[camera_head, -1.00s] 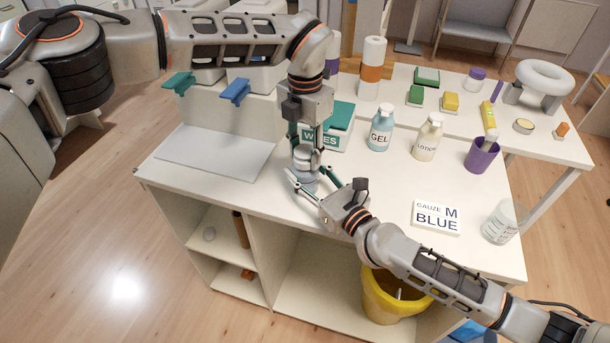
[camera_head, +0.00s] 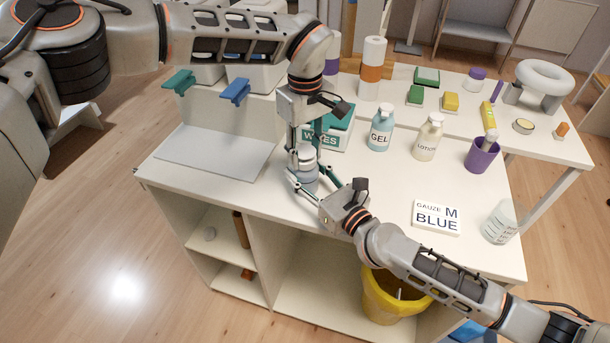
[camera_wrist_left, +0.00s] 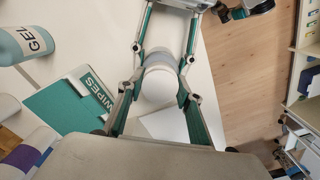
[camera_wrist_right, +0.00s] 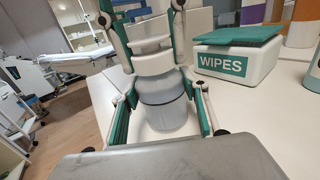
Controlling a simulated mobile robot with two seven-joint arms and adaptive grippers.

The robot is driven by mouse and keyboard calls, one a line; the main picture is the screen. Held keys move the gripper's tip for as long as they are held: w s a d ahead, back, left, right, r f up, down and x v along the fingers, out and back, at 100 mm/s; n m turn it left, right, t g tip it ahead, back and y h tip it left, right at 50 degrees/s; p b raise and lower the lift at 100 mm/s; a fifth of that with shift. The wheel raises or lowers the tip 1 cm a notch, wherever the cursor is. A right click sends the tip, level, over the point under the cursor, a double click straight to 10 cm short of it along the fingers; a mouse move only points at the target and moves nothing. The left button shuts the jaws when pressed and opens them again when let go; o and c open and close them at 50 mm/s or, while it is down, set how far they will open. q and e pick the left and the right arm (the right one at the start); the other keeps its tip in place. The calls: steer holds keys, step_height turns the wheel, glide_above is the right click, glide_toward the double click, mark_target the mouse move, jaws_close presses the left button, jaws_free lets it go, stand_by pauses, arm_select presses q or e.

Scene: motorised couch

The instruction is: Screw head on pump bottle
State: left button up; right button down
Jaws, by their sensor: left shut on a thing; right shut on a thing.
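The pump bottle (camera_head: 308,180) is a grey-blue cylinder standing upright near the front edge of the white counter. My right gripper (camera_head: 312,184) is shut around its body from the right; the body shows between the fingers in the right wrist view (camera_wrist_right: 164,102). My left gripper (camera_head: 305,152) points down from above and is shut on the white pump head (camera_wrist_left: 158,84). The head sits right over the bottle in the right wrist view (camera_wrist_right: 151,48), partly hidden by the left fingers. I cannot tell how far its thread is engaged.
A teal-lidded wipes box (camera_head: 328,136) stands close behind the left gripper. A gel bottle (camera_head: 380,130), a lotion bottle (camera_head: 427,138) and a purple cup (camera_head: 482,154) stand to the right. A gauze box (camera_head: 437,217) lies nearer the front. A grey panel (camera_head: 215,152) lies at left.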

arm_select(q)
steer(key=shift+m, duration=0.8)
steer(key=o, duration=1.2)
steer(key=shift+o, duration=0.2)
steer(key=shift+r, duration=2.25)
steer(key=shift+c, duration=0.2)
